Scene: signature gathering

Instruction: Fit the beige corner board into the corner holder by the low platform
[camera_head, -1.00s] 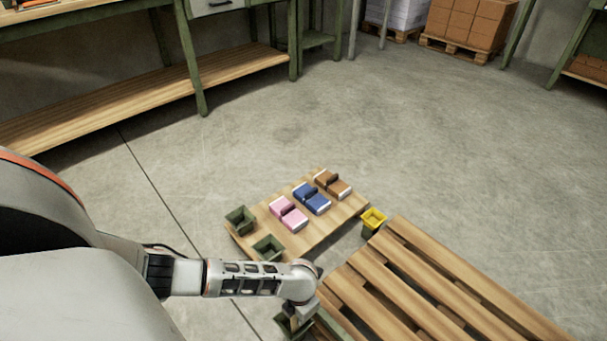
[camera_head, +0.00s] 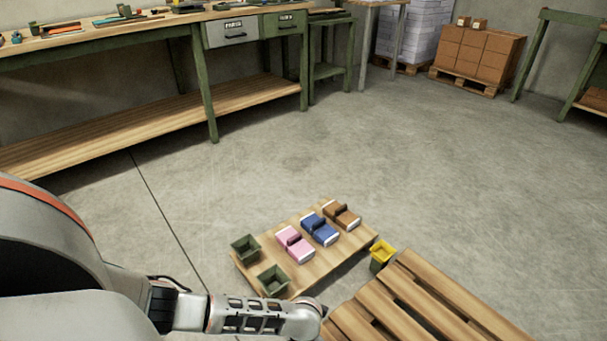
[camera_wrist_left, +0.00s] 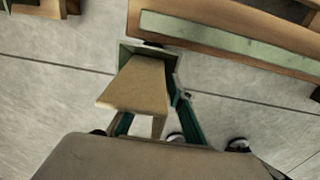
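The beige corner board (camera_wrist_left: 135,88) shows in the left wrist view, its near end wide and its far end at the dark green square corner holder (camera_wrist_left: 124,53). The far end looks to be inside the holder's rim, but how deep is hidden. My left gripper (camera_wrist_left: 155,128) is around the board's near side, with green bars beside and behind the board; whether it grips the board is unclear. The low slatted wooden platform (camera_head: 440,292) is at lower right. My right gripper is not in view.
A wooden board (camera_head: 318,272) carries pink (camera_head: 294,244), blue (camera_head: 319,229) and brown (camera_head: 341,215) folded items. Open floor lies beyond, before a workbench (camera_head: 110,38).

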